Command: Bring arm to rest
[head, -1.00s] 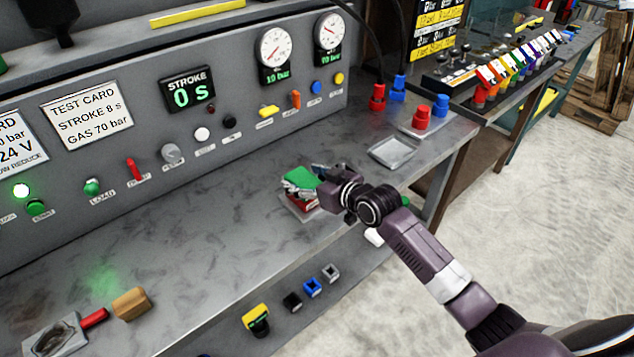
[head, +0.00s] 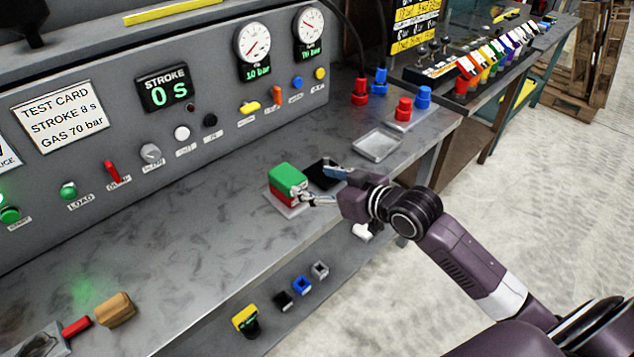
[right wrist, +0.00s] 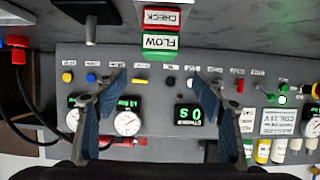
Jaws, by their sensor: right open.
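My right gripper (head: 320,185) is open and empty just right of a green-topped, red-bottomed block (head: 287,182). The block sits on a small light plate (head: 291,211) on the bench. In the right wrist view, both fingers (right wrist: 155,82) are spread with nothing between them. The block (right wrist: 161,30) shows beyond them there, its red part reading CHECK and its green part FLOW. My right arm reaches in from the lower right over the bench's front edge. My left gripper is not in view.
A dark square pad (head: 322,173) and a shallow metal tray (head: 377,144) lie to the right. Red and blue knobs stand behind. The control panel (head: 215,90) rises at the back. A wooden-handled tool (head: 115,310) lies front left.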

